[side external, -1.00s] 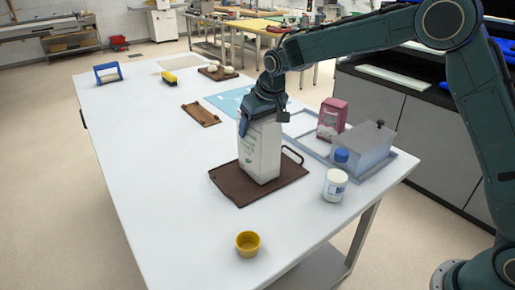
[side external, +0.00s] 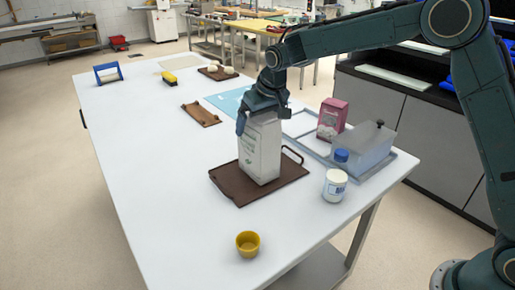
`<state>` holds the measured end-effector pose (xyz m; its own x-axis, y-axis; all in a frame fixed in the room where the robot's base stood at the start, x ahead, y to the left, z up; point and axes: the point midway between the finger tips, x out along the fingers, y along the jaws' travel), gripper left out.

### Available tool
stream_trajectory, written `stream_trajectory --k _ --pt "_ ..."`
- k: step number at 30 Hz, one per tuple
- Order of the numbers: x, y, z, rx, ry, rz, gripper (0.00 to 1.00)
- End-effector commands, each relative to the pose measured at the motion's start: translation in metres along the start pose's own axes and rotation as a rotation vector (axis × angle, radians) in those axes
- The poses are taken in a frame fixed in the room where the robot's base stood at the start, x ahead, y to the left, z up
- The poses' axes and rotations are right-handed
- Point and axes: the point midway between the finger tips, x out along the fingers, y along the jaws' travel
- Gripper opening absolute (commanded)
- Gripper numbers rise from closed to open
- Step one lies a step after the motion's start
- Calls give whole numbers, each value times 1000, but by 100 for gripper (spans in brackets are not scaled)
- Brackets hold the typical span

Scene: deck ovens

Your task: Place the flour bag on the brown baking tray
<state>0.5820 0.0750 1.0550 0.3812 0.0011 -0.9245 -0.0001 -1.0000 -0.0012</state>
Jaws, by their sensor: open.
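The flour bag (side external: 261,152), a tall white-grey packet with faint print, stands upright on the brown baking tray (side external: 235,192). The tray is dark brown with a loop handle at its right end, and lies flat on the white table. My gripper (side external: 258,112) is at the top of the bag, with its open fingers around the upper edge. One finger shows on the bag's left side; the other is mostly hidden. I cannot tell whether the fingers touch the bag.
A white jar with a blue lid (side external: 335,185) stands right of the tray. A grey box (side external: 365,146) and a pink packet (side external: 332,119) are behind it. A yellow cup (side external: 248,244) stands in front. The table's left side (side external: 140,150) is clear.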

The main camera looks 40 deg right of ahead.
Motion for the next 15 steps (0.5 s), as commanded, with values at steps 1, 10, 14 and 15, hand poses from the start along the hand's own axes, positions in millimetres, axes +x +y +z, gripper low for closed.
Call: stream_trajectory --k 1,10,14,15 --pt "-7 0 -1 0 3 0 94" --pt "-52 0 0 -1 3 -1 94" --pt "-74 -1 0 -1 4 -1 94" --pt "-80 -1 0 -1 3 -1 94"
